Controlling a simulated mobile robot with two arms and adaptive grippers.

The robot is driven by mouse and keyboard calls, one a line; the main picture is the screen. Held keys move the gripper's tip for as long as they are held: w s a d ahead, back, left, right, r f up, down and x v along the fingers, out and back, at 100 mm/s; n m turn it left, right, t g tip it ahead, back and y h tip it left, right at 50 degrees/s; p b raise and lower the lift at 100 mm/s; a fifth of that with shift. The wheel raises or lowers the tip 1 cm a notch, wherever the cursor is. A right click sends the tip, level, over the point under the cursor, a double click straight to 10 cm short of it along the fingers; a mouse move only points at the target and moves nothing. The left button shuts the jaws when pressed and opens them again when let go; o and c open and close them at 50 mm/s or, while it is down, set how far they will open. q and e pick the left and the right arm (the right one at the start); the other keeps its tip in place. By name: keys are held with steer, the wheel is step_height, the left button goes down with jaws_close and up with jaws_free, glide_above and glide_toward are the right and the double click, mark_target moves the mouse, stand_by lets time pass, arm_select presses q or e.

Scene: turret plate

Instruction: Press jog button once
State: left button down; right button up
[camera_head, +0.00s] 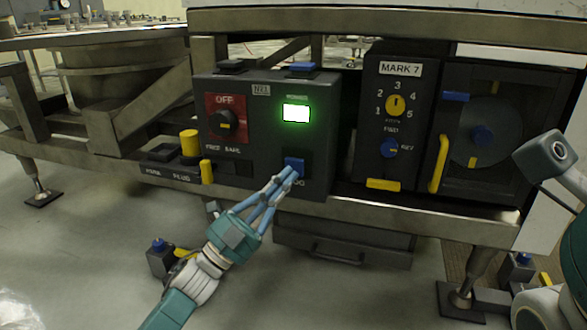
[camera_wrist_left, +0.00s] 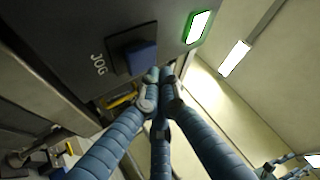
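The jog button is a blue square button (camera_head: 293,164) on the dark control box (camera_head: 235,95), low on its right side. In the left wrist view the blue button (camera_wrist_left: 141,57) stands out from the panel beside the word JOG. My left gripper (camera_head: 294,172) has its blue fingers drawn together at the tips, with nothing between them. The fingertips overlap the button's lower edge in the head view. In the left wrist view the fingertips (camera_wrist_left: 160,74) are just beside the button; I cannot tell whether they touch it.
A lit green-white indicator (camera_head: 296,113) is above the button. Left of it is a red OFF dial plate (camera_head: 228,118). A MARK 7 panel (camera_head: 397,110) with yellow and blue knobs stands to the right. A metal rail (camera_head: 400,214) runs below the box.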

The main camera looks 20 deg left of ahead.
arm_select(q)
steer(key=shift+w, duration=0.1)
stand_by(0.5)
steer(key=shift+w, duration=0.3)
steer(key=shift+w, duration=0.15)
stand_by(0.4)
